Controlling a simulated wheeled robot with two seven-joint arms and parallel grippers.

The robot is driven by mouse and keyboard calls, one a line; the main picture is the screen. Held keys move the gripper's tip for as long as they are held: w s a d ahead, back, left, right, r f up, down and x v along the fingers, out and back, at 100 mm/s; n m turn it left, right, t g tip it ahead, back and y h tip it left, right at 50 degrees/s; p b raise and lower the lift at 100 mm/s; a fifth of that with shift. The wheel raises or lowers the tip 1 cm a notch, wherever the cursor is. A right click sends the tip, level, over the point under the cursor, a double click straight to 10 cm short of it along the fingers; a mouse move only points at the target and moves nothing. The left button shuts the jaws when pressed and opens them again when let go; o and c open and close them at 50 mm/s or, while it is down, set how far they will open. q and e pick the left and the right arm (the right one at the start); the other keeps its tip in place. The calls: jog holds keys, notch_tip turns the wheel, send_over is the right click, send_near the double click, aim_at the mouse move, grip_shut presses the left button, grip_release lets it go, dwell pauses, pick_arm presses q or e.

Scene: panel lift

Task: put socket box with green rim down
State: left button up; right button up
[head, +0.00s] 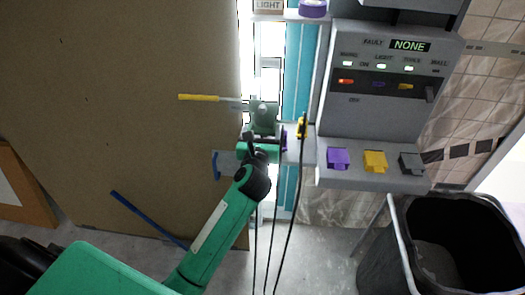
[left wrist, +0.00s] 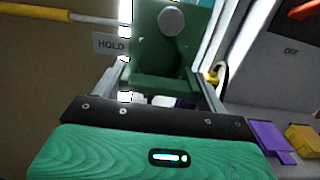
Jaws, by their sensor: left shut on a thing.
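My left gripper (head: 262,148) is at the bright gap right of the brown panel, just below a dark green clamp-like fixture (head: 263,115). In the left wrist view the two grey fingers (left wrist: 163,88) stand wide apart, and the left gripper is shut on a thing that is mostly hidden. A small white and dark purple part (left wrist: 172,102) shows between the fingers. The green fixture with its round knob (left wrist: 171,20) stands just beyond. I cannot make out a green rim on a socket box in either view. My right gripper is not in view.
The large brown panel (head: 120,95) fills the left. A grey console (head: 385,125) with purple, yellow and grey blocks stands right. A black bin (head: 385,262) is below it. Black cables (head: 285,235) hang down.

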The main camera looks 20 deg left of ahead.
pick_arm(q)
notch_tip(320, 180, down, 8)
jog(key=b, duration=0.1)
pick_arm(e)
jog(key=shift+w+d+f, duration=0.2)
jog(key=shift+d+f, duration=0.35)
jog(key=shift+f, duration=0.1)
pick_arm(q)
jog(key=shift+f, duration=0.1)
jog(key=shift+f, duration=0.15)
jog(key=o, duration=1.3)
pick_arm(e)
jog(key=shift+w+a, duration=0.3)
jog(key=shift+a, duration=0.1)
